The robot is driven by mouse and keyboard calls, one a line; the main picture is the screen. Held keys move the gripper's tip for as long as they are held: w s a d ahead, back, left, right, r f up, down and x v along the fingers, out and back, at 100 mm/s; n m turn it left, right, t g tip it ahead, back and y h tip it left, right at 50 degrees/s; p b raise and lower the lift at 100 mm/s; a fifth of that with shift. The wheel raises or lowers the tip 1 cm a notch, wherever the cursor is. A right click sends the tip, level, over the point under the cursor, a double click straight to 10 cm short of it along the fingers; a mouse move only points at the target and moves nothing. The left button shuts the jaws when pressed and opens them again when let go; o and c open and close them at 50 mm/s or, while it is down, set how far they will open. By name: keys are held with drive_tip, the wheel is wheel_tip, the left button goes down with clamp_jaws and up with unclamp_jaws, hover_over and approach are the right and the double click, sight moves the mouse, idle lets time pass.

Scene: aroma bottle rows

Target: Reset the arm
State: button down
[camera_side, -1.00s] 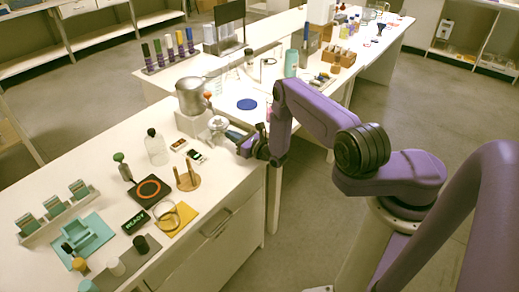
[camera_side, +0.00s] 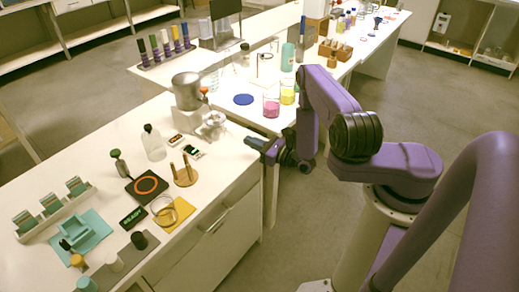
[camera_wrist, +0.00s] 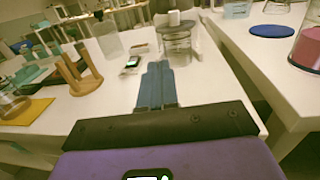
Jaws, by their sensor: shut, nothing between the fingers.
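My gripper (camera_side: 254,142) is shut and empty. In the side view it is over the right edge of the near bench, level with the gap to the rear bench and pointing left. In the wrist view its two blue-grey fingers (camera_wrist: 157,80) lie side by side, tips together, with nothing between them. My purple arm is folded behind it at the right. A metal machine with a rounded head (camera_side: 187,92) stands left of the fingertips, apart from them.
A wooden peg stand (camera_side: 186,176), an orange-ringed black plate (camera_side: 147,186) and a clear bottle (camera_side: 153,143) stand on the near bench. Beakers of pink (camera_side: 271,103) and yellow liquid (camera_side: 288,92) stand on the rear bench near my arm. The floor at right is clear.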

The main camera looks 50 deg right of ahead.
drive_tip(key=w+a+r+n+g+y, duration=0.4)
drive_tip(key=a+r+n+g+y, duration=0.3)
drive_tip(key=a+r+n+y, duration=0.55)
drive_tip(key=s+a+r+n+g+y, duration=0.2)
drive_tip(key=s+a+r+n+g, duration=0.3)
drive_tip(key=s+a+n+g, duration=0.65)
drive_tip(key=s+d+r+n+g+h, duration=0.1)
drive_tip(key=s+r+n+g+h, duration=0.3)
drive_tip(key=s+n+g+h, duration=0.75)
drive_tip(key=s+d+r+n+t+h, duration=0.3)
drive_tip(key=s+d+n+t+h, duration=0.1)
drive_tip(key=s+d+n+t, duration=0.6)
drive_tip(key=shift+s+d+r+n+t+h, duration=0.15)
drive_tip(key=shift+s+d+n+t+h, duration=0.15)
drive_tip(key=shift+s+n+t, duration=0.5)
